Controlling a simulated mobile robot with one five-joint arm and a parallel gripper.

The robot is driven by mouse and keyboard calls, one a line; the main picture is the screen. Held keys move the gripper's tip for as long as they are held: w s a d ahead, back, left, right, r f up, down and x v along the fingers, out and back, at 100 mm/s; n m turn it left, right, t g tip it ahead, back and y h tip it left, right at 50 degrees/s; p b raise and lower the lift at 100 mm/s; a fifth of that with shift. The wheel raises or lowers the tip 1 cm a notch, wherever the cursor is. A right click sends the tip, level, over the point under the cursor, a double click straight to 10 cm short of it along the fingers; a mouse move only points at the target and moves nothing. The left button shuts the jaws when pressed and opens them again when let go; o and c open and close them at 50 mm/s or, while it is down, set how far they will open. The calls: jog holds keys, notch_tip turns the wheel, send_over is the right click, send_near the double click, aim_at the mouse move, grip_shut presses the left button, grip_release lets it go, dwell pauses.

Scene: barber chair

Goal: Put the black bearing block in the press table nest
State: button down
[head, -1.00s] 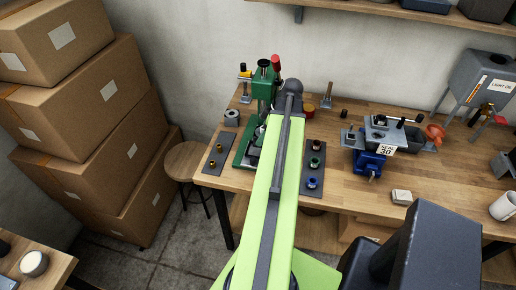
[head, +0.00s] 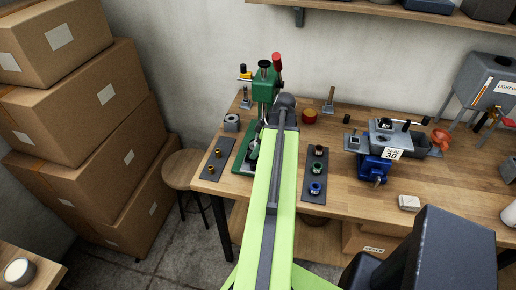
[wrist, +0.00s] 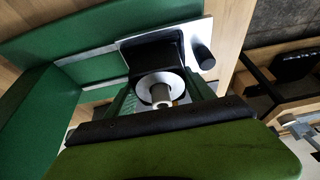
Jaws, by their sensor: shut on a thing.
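The black bearing block (wrist: 150,54) shows in the wrist view with a pale ring and a grey round part at its near side. My gripper (wrist: 162,92) is shut on it, just above the green press base and a pale metal plate (wrist: 100,66). The green press (head: 264,90) stands at the left part of the bench in the head view. My lime arm reaches to it and hides the gripper and most of the press table there. The nest is not clearly visible, and I cannot tell whether the block touches it.
A dark strip with gold bushings (head: 214,166) lies left of the press. Another strip with coloured rings (head: 314,189) lies right of my arm. A blue vise (head: 378,165) stands farther right. Stacked cartons (head: 80,110) and a stool (head: 184,168) are at left.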

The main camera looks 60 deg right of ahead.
jog(key=shift+f, duration=0.15)
jog(key=c, duration=0.6)
grip_release()
jog(key=shift+c, duration=0.2)
jog(key=shift+r, duration=0.2)
jog(key=shift+s+r+p, duration=0.1)
jog(key=shift+r+p, duration=0.2)
jog(key=shift+p, duration=0.1)
jog(key=p+v, duration=1)
jog(key=v, duration=0.1)
jog(key=shift+r, duration=0.2)
jog(key=shift+s, duration=0.1)
